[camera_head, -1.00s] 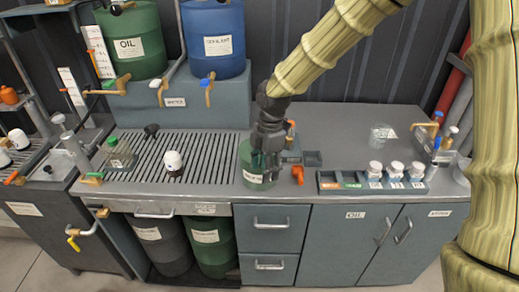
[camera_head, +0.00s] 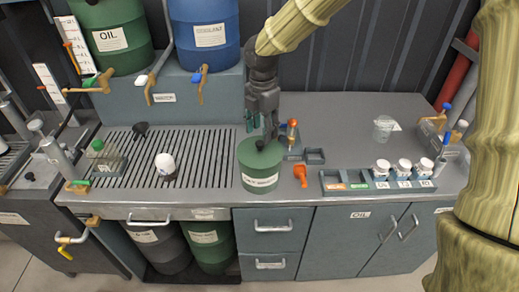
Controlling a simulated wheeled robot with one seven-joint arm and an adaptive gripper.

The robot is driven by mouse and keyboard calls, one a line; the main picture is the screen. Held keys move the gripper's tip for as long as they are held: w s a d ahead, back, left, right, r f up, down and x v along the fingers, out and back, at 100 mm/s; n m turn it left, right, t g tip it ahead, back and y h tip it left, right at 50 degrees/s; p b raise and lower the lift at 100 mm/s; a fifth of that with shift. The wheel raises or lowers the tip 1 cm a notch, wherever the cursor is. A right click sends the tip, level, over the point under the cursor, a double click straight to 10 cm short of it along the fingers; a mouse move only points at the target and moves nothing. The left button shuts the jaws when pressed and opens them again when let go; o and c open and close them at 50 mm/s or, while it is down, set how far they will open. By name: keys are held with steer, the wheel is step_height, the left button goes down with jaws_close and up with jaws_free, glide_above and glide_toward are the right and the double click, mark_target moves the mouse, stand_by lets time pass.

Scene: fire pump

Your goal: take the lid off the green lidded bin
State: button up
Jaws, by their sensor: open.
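The green lidded bin (camera_head: 262,180) stands upright at the front of the counter, right of the slatted drain area, with a pale label on its front. Its green lid (camera_head: 248,152) is on top, with a small dark knob-like part near the middle. My gripper (camera_head: 266,132) points down just above and slightly behind the lid's middle. It is open. Its dark fingers hide part of the lid's back, and I cannot tell whether they touch the knob.
An orange-handled item (camera_head: 301,173) lies right of the bin, beside a small grey tray (camera_head: 315,156). A rack (camera_head: 345,187) with several white-capped jars is further right. A white-topped bottle (camera_head: 165,164) stands left on the slats. A clear cup (camera_head: 383,128) stands behind; the counter between is free.

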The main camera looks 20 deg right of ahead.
mark_target(260, 142)
steer(key=shift+a+f+p, duration=0.15)
steer(key=shift+f+p, duration=0.35)
steer(key=shift+f, duration=0.75)
steer(key=shift+a+f+p, duration=0.1)
steer(key=shift+f+p, duration=0.4)
steer(key=shift+f, duration=1.3)
jaws_close()
